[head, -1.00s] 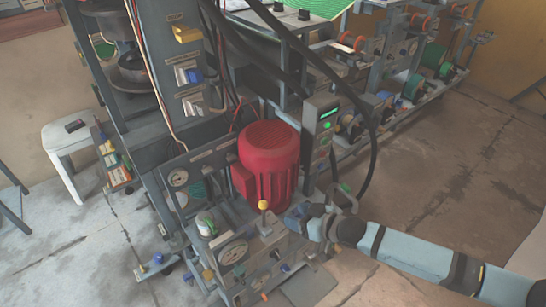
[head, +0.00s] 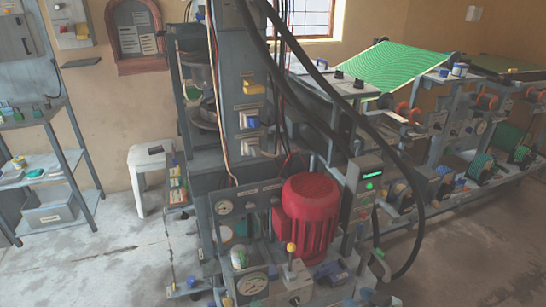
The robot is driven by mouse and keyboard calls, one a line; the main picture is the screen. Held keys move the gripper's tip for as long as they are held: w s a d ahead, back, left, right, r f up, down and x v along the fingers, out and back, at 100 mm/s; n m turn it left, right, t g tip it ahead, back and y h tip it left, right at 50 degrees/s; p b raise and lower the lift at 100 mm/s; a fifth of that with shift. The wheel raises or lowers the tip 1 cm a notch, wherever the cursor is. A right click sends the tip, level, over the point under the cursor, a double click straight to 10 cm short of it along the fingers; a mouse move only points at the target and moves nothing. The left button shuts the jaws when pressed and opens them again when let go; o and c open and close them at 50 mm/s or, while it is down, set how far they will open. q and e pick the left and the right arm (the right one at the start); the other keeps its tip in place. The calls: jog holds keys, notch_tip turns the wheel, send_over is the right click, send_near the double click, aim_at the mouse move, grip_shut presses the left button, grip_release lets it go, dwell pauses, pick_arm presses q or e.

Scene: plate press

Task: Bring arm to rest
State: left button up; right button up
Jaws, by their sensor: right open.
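My right gripper (head: 332,271) shows low in the head view, at the bottom middle. It is open, beside the lever with the yellow knob (head: 291,248) and below the red motor (head: 311,215). I cannot tell whether it touches the lever or the press's front panel. Nothing shows between its fingers. Most of the right arm is cut off by the lower picture edge. My left gripper and left arm are not in view.
The press's control box (head: 365,188) with a green display and thick black hoses stand close right of the gripper. A white stool (head: 150,163) and a shelf rack (head: 52,175) stand farther left.

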jog(key=s+d+n+g+h, duration=0.1)
jog(key=s+d+n+h, duration=0.15)
jog(key=s, duration=0.75)
jog(key=s+d+n+h, duration=0.15)
jog(key=s+d, duration=0.25)
jog(key=s, duration=0.7)
jog(key=w+a+r+m+t, duration=0.1)
jog(key=w+a+m, duration=0.1)
jog(key=a+m, duration=0.6)
pick_arm(q)
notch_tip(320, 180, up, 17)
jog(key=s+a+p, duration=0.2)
jog(key=p, duration=2.3)
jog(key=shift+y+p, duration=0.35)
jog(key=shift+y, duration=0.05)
pick_arm(e)
notch_tip(320, 180, up, 17)
jog(key=s+n, duration=0.1)
jog(key=shift+s+a+r+n+h, duration=0.2)
jog(key=shift+n+h, duration=0.2)
